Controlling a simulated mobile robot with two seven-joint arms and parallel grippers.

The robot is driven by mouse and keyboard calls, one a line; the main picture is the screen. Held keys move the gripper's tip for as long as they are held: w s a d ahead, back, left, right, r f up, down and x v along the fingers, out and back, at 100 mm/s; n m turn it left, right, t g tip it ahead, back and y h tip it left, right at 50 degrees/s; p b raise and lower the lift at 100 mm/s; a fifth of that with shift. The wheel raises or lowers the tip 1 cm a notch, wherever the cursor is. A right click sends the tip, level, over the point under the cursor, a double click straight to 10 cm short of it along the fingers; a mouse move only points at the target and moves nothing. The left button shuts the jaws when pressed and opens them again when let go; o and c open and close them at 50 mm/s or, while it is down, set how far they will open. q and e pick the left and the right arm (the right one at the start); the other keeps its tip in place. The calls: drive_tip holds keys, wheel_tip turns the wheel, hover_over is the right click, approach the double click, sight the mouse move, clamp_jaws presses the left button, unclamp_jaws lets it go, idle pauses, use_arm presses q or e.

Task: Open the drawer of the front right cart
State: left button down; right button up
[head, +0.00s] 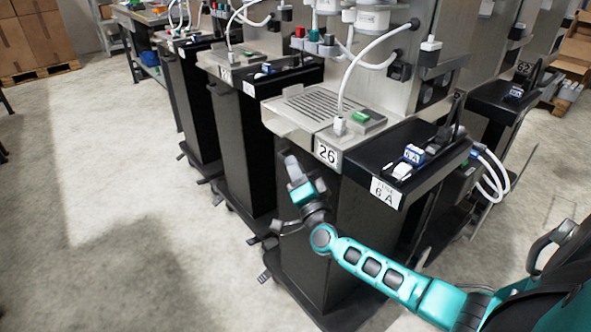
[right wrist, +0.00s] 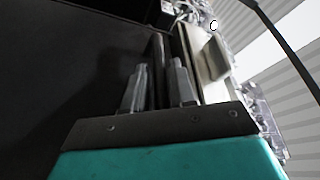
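The front right cart (head: 365,215) has a tall dark body, a metal top and a label reading 26. My right gripper (head: 294,172) is close to the left-facing side of this cart, below its metal top. In the right wrist view its two grey fingers (right wrist: 159,92) stand apart, one on each side of a dark upright bar (right wrist: 157,62), which looks like a handle. I cannot tell whether they touch it. In the head view the gripper hides this spot. No gap shows at the drawer front. My left gripper is not in view.
Similar carts stand in a row behind, including a dark one (head: 240,140) close to the left. A black side shelf (head: 400,150) marked 6A juts out on the right. Castor feet (head: 268,276) stick out at floor level. The concrete floor (head: 110,200) on the left is clear.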

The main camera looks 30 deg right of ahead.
drive_tip(key=shift+w+d+r, duration=0.1)
drive_tip(key=shift+w, duration=0.3)
drive_tip(key=shift+c, duration=0.2)
clamp_jaws()
